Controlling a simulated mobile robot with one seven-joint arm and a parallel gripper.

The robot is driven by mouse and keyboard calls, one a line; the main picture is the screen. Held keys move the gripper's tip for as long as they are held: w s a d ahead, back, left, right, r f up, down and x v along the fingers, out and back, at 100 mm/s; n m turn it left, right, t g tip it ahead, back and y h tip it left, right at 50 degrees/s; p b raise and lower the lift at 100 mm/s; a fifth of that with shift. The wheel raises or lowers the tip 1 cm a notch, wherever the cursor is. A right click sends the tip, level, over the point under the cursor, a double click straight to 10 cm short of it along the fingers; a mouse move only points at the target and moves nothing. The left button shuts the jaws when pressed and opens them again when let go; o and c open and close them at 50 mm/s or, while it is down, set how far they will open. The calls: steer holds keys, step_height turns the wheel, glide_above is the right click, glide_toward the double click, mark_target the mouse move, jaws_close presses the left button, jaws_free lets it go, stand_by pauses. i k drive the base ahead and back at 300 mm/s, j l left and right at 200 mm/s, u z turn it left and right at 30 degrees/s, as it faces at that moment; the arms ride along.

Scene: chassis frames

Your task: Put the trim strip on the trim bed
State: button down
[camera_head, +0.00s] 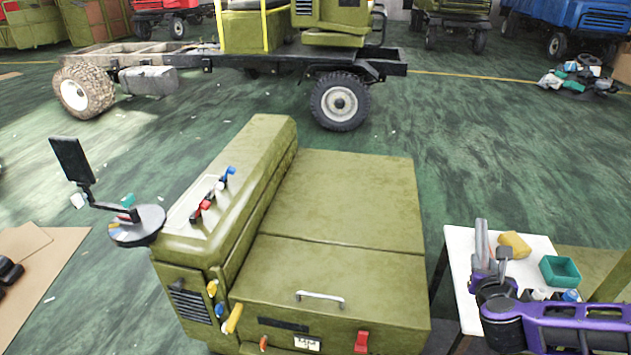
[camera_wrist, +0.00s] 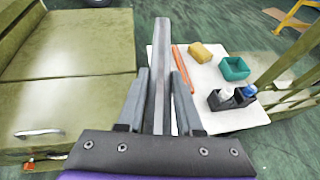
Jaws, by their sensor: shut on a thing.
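A long, straight grey strip, which I take for the trim strip (camera_wrist: 162,50), stands between the fingers of my gripper (camera_wrist: 160,90) in the wrist view and extends well past their tips. My gripper is shut on it. In the head view my gripper (camera_head: 491,255) is at the lower right, over the near left part of the white table, with the strip (camera_head: 482,238) pointing up and away. The strip's lower end is hidden by the gripper body. I cannot pick out the trim bed with certainty in either view.
The white table (camera_head: 462,262) carries a yellow sponge-like block (camera_head: 515,244), a teal open box (camera_head: 560,270), a dark caddy with bottles (camera_wrist: 232,98) and an orange-red strip (camera_wrist: 183,70). A green machine body (camera_head: 345,210) with levers stands left of it. Green floor lies beyond.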

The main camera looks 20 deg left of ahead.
mark_target(195, 199)
steer(key=k+j, duration=0.1)
steer(key=j, duration=0.5)
steer(key=k+j, duration=0.1)
steer(key=j, duration=1.1)
steer(key=k+j, duration=0.15)
steer(key=j, duration=0.45)
steer(key=k+j, duration=0.1)
steer(key=j, duration=0.5)
steer(key=k+j, duration=0.1)
steer(key=j, duration=0.5)
steer(key=i+j, duration=0.15)
steer(key=j, duration=0.2)
steer(key=i+j, duration=0.1)
steer(key=j, duration=0.25)
steer(key=i+j, duration=0.1)
steer(key=i, duration=0.25)
